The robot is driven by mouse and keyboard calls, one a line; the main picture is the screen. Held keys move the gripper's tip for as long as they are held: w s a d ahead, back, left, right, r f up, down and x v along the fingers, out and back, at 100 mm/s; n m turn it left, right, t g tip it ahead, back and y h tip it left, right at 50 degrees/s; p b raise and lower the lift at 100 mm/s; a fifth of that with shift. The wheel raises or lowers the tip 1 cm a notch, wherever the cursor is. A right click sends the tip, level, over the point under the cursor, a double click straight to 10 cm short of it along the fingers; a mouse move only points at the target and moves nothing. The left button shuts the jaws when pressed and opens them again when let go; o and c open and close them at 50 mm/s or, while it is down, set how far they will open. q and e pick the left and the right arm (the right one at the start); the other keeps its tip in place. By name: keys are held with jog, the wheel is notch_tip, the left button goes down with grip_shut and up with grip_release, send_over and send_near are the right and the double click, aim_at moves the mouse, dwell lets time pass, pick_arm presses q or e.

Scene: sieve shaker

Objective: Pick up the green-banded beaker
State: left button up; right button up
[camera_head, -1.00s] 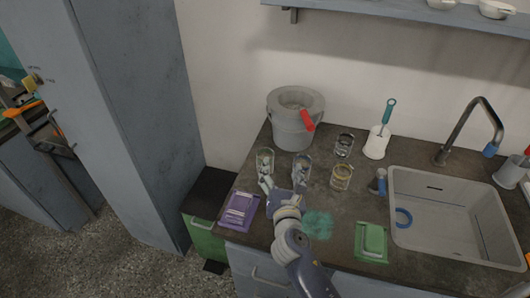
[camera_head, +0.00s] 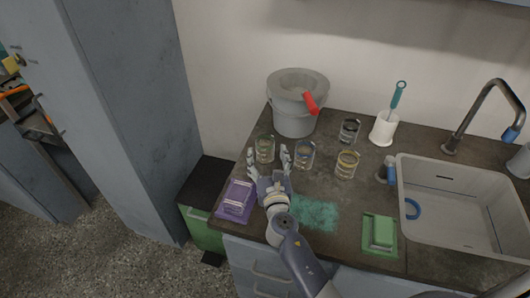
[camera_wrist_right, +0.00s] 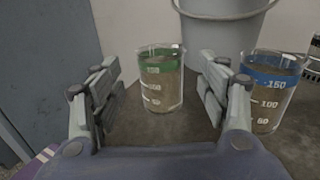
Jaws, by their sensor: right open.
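The green-banded beaker (camera_head: 264,149) stands upright on the dark counter, in front of the grey bucket. It is clear glass, with a green band near its rim that shows in the right wrist view (camera_wrist_right: 161,65). My right gripper (camera_head: 268,158) is open, its fingers pointing at this beaker. In the right wrist view the beaker stands ahead, between the two spread fingers (camera_wrist_right: 160,95), and nothing is held. A blue-banded beaker (camera_head: 304,155) stands just right of the right finger; it also shows in the right wrist view (camera_wrist_right: 273,92). My left gripper is not in view.
A yellow-banded beaker (camera_head: 347,164) and a dark-banded beaker (camera_head: 349,131) stand farther right. The grey bucket (camera_head: 296,116) stands behind. A purple tray (camera_head: 235,200) lies at the left edge, a green tray (camera_head: 379,236) near the sink (camera_head: 455,205).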

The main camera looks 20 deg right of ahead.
aim_at(266, 150)
jog(key=w, duration=0.3)
jog(key=w+d, duration=0.1)
jog(key=w, duration=0.1)
jog(key=shift+w, duration=0.25)
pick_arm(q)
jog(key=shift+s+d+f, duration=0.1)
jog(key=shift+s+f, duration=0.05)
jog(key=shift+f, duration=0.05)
pick_arm(e)
jog(key=c, duration=1.2)
